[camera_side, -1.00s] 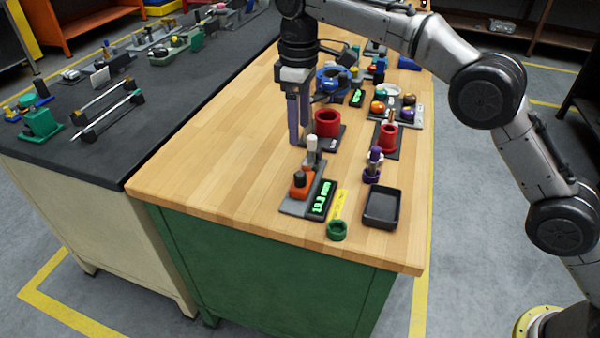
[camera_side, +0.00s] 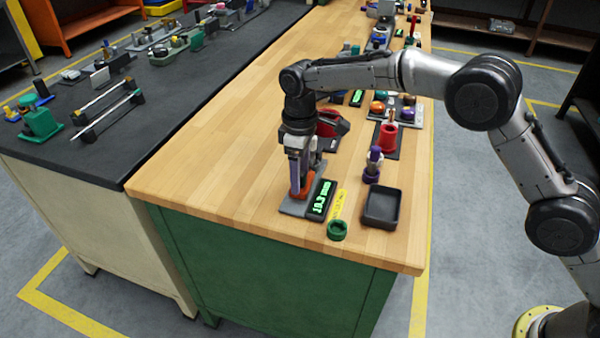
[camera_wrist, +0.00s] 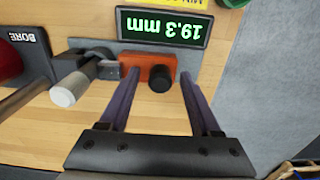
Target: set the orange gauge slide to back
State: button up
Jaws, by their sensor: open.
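The orange gauge slide (camera_wrist: 150,68) with its black knob (camera_wrist: 160,78) sits on a grey base plate beside a display (camera_wrist: 164,27) reading 19.3 mm. In the side view the display (camera_side: 320,197) also shows, and the orange slide (camera_side: 308,185) is partly hidden behind my fingers. My gripper (camera_wrist: 158,75) is open, with one purple finger on each side of the slide and knob in the wrist view. In the side view my gripper (camera_side: 298,193) points down at the slide. Whether the fingers touch it I cannot tell. A grey post with a white-tipped rod (camera_wrist: 68,90) stands beside the slide.
A red cylinder on a plate marked BORE (camera_wrist: 24,36) is close by. The wooden bench top (camera_side: 220,150) left of the gripper is clear.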

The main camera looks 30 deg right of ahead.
jog(key=shift+c, duration=0.2)
grip_shut()
dwell(1.3)
